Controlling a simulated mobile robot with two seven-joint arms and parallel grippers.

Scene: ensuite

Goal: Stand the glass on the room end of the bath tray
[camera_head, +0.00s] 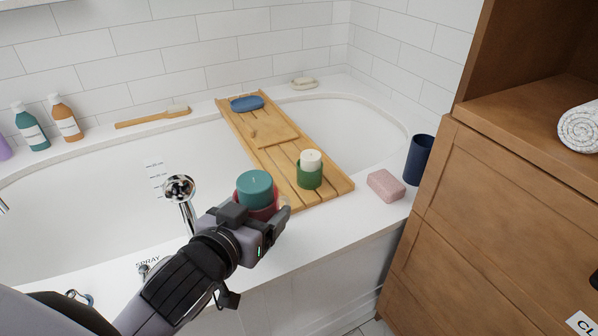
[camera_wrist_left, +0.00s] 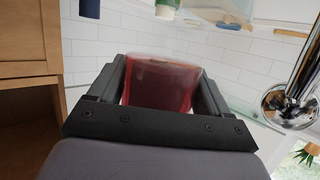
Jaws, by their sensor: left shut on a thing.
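A red, see-through glass (camera_wrist_left: 160,85) is between the fingers of my left gripper (camera_head: 268,212), which is shut on it. In the head view a teal round part (camera_head: 254,188) shows above the red; I cannot tell whether it is the glass's contents. The glass looks upright, held near the bath's front rim, left of the near end of the wooden bath tray (camera_head: 328,194). The tray lies across the bath. A green candle holder with a white top (camera_head: 309,173) stands towards that near end; a blue dish (camera_head: 247,103) sits at the far end. My right gripper is out of view.
A pink soap block (camera_head: 386,186) and dark blue tumbler (camera_head: 418,160) stand on the rim right of the tray. A chrome hand shower (camera_head: 180,190) rises left of my gripper. A wooden cabinet (camera_head: 490,215) is at right. Bare slats show around the candle holder.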

